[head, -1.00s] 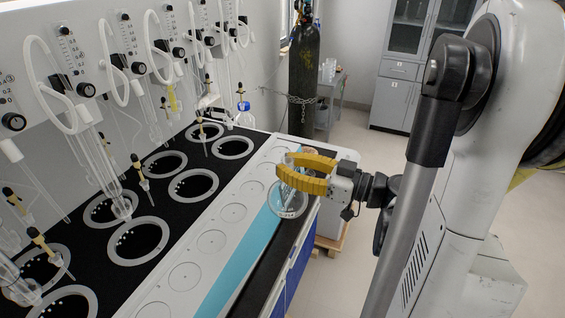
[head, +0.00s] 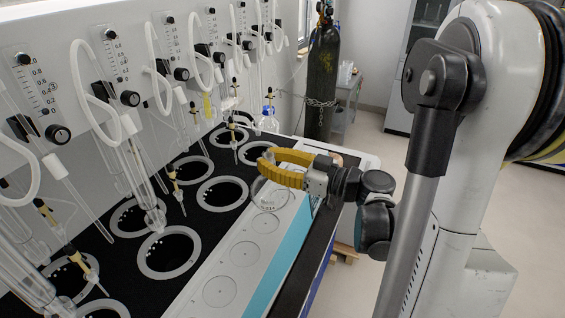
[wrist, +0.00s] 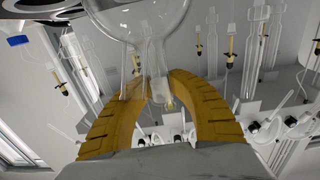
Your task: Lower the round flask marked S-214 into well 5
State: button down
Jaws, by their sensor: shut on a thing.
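My gripper (head: 264,166), with yellow fingers, is shut on the neck of a clear round flask (head: 268,196). The flask hangs below the fingers, and its label appears to read S-214. It hangs over the white strip, to the right of the black deck's wells. In the wrist view the flask (wrist: 140,15) shows its round body at the top edge and its neck between the fingers (wrist: 153,85). Several ringed wells sit open in the black deck, among them one well (head: 222,194) left of the flask. No well numbers are legible, so I cannot tell which is well 5.
A white panel with hanging glass tubes, hoses and knobs (head: 131,98) stands along the left above the wells. A blue-capped bottle (head: 268,121) stands at the back. The white strip has shallow round marks (head: 244,253). A gas cylinder (head: 322,80) stands behind.

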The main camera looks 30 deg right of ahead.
aim_at(255, 184)
jog(key=p+x, duration=0.1)
jog(key=x, duration=1.5)
notch_tip(255, 184, down, 8)
jog(key=b, duration=0.7)
jog(key=shift+a, duration=0.25)
jog(key=shift+f+b, duration=0.5)
jog(key=shift+b, duration=0.1)
jog(key=c, duration=1.1)
grip_release()
jog(key=shift+s, duration=0.1)
jog(key=v, duration=1.2)
